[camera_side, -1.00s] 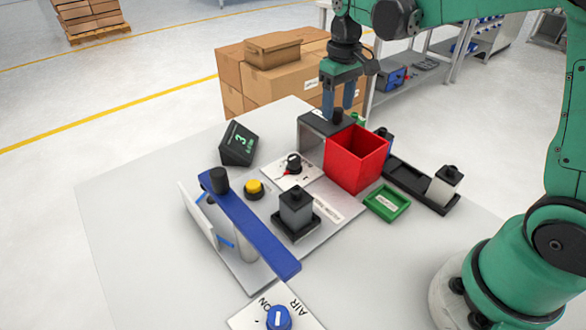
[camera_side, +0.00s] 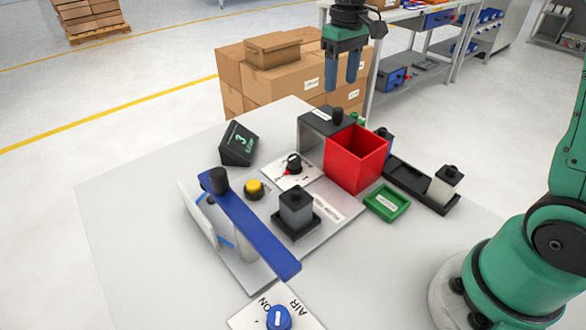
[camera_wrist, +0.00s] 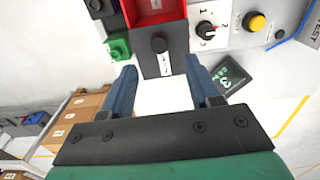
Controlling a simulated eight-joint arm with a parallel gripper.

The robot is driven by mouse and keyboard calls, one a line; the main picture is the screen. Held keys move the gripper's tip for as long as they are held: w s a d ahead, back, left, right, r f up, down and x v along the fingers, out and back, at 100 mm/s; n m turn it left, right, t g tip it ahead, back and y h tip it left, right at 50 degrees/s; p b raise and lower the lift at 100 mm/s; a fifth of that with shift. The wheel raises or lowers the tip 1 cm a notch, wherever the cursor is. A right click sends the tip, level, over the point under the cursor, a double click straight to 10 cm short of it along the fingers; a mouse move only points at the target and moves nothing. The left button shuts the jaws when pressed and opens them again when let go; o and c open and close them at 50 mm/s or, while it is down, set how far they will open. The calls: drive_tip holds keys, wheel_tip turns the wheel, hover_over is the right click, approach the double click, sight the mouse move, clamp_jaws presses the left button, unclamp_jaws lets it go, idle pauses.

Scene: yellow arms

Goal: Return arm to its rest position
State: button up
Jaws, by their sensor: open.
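My gripper (camera_side: 342,74) hangs at the top of the side view with its blue fingers pointing down. It is open and empty, in the air above the grey box with a black knob (camera_side: 326,124). In the wrist view the two blue fingers of my gripper (camera_wrist: 158,82) are spread apart with nothing between them. My arm's upper links are mostly out of the side view.
On the table stand an open red bin (camera_side: 357,160), a green tray (camera_side: 387,203), a black rack (camera_side: 408,184), a grey block (camera_side: 296,208), a blue lever bar (camera_side: 250,226), a yellow button (camera_side: 254,189) and a display (camera_side: 239,144). Cardboard boxes (camera_side: 285,75) are behind. The front left table is clear.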

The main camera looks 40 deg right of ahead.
drive_tip(key=shift+s+a, duration=0.3)
drive_tip(key=s+a+f+t, duration=0.3)
drive_tip(key=s+a+t, duration=0.3)
drive_tip(key=s, duration=0.3)
drive_tip(key=shift+s+f+t, duration=0.2)
drive_tip(key=shift+f+t, duration=0.15)
drive_tip(key=shift+t, duration=0.25)
